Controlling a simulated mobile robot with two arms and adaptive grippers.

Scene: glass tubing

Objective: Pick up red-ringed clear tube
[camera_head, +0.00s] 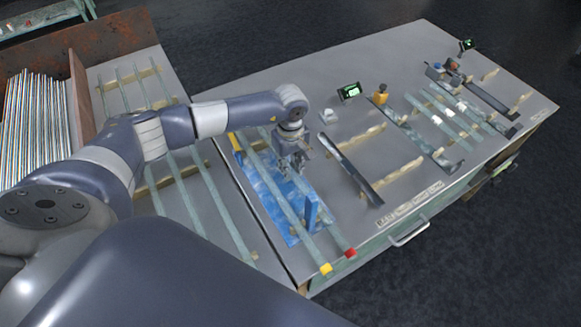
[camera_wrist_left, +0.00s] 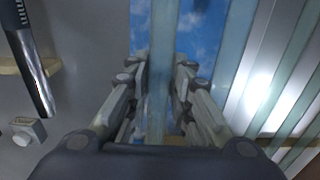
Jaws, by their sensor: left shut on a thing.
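The red-ringed clear tube (camera_head: 326,225) lies lengthwise over a blue patterned panel (camera_head: 267,198), with its red end (camera_head: 350,253) toward the front edge of the bench. My left gripper (camera_head: 291,168) is at the tube's middle-rear part and is shut on it. In the left wrist view the tube (camera_wrist_left: 158,85) runs between the two fingers (camera_wrist_left: 160,95). A similar yellow-ringed tube (camera_head: 290,215) lies beside it on the left, apart from the gripper; its yellow end (camera_head: 326,270) is at the front. My right gripper is not in view.
A blue upright support (camera_head: 311,211) stands near the tubes' front part. To the right are a dark rail (camera_head: 356,180), wooden strips (camera_head: 391,176), small devices and more tubes. On the left, several clear tubes (camera_head: 222,210) lie on a side table beside a rusty bin (camera_head: 100,45).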

